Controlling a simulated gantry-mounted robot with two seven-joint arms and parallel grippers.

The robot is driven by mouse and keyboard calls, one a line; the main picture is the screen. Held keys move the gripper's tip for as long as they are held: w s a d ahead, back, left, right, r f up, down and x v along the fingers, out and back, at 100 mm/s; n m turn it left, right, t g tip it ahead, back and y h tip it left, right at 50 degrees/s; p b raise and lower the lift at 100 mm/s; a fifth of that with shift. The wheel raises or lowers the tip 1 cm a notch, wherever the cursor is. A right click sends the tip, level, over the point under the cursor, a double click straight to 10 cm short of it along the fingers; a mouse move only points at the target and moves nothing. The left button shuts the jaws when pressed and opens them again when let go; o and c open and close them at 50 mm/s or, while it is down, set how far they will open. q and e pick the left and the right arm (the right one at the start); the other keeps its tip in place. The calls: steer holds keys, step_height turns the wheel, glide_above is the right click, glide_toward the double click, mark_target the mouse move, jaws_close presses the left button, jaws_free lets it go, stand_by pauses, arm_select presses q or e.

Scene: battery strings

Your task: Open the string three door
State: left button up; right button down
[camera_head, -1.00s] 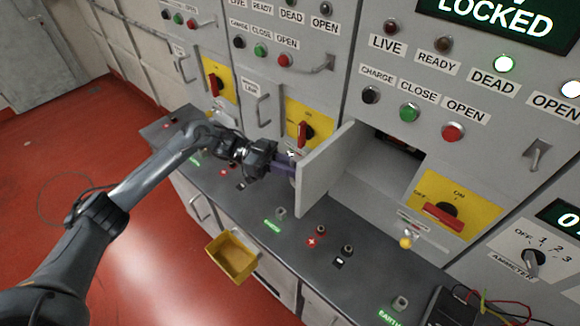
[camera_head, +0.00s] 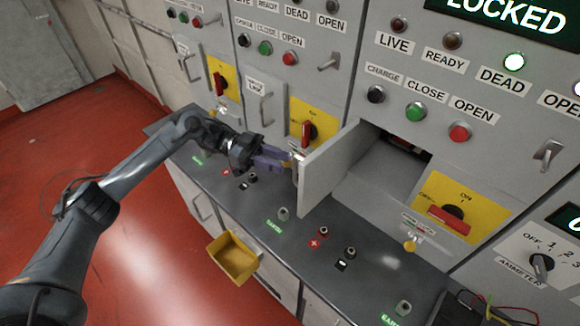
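The string three door (camera_head: 330,172), a light grey panel, stands swung well out from the cabinet front. The door's handle (camera_head: 296,168) is mostly hidden there. Whether the fingers are closed around the handle or only beside it is too small to tell. My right gripper is out of view.
A yellow rotary switch panel (camera_head: 462,203) with a red handle is right of the opening. The dark bench ledge (camera_head: 310,268) below carries terminals. A yellow open bin (camera_head: 232,262) sits at its front. Cables (camera_head: 490,305) lie at lower right. The red floor is clear.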

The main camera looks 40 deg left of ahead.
arm_select(q)
steer(key=b+v, duration=0.1)
steer(key=v, duration=0.4)
steer(key=shift+a+b, duration=0.25)
steer(key=shift+b, duration=0.1)
